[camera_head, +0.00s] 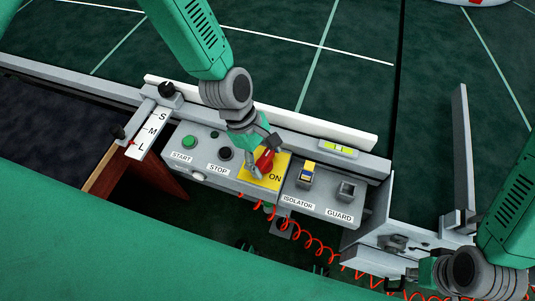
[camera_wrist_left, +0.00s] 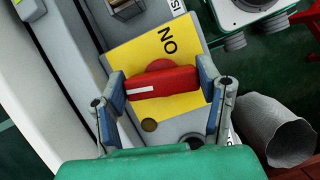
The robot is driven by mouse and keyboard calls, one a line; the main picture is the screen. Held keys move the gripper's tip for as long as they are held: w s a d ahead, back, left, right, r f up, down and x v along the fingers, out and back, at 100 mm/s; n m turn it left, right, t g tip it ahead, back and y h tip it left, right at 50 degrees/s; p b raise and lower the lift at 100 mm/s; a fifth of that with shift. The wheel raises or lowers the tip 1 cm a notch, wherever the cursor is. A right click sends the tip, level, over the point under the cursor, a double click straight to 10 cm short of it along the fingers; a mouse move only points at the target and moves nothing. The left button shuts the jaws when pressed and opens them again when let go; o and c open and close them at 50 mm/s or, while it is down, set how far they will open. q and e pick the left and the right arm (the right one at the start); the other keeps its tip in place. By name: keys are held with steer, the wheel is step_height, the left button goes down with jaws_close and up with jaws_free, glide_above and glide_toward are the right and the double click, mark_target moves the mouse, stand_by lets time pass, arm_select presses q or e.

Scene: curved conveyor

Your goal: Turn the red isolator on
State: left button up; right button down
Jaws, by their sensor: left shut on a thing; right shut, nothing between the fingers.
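The red isolator handle (camera_head: 264,161) sits on a yellow plate (camera_head: 282,162) marked ON, on the grey control panel. My left gripper (camera_head: 259,163) reaches down from above and is shut on the handle. In the left wrist view the red handle (camera_wrist_left: 160,84) lies crosswise between the two blue-padded fingers, with a white line on its left part. The ON mark shows upside down on the yellow plate (camera_wrist_left: 190,103). In the head view the fingers partly hide the handle. My right gripper (camera_head: 398,286) is shut and empty at the lower right, away from the panel.
A coiled red cable (camera_head: 315,242) hangs in front. A rail with a level (camera_head: 338,147) runs behind.

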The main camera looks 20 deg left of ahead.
arm_select(q)
steer(key=m, duration=0.1)
steer(key=m+g+p, duration=0.1)
steer(key=m, duration=0.1)
steer(key=shift+w+a+m, duration=0.15)
steer(key=shift+a+m, duration=0.1)
steer(key=shift+m, duration=0.05)
steer(key=m+g+y+p, duration=0.1)
steer(key=m, duration=0.2)
steer(key=shift+m, duration=0.4)
steer(key=m+g+y, duration=0.1)
steer(key=m+y, duration=0.1)
steer(key=m, duration=0.2)
steer(key=shift+w+p, duration=0.1)
steer(key=shift+p, duration=0.3)
steer(key=shift+m+y, duration=0.6)
steer(key=shift+m, duration=1.4)
steer(key=o, duration=1.2)
steer(key=shift+d, duration=0.1)
steer(key=shift+f, duration=0.1)
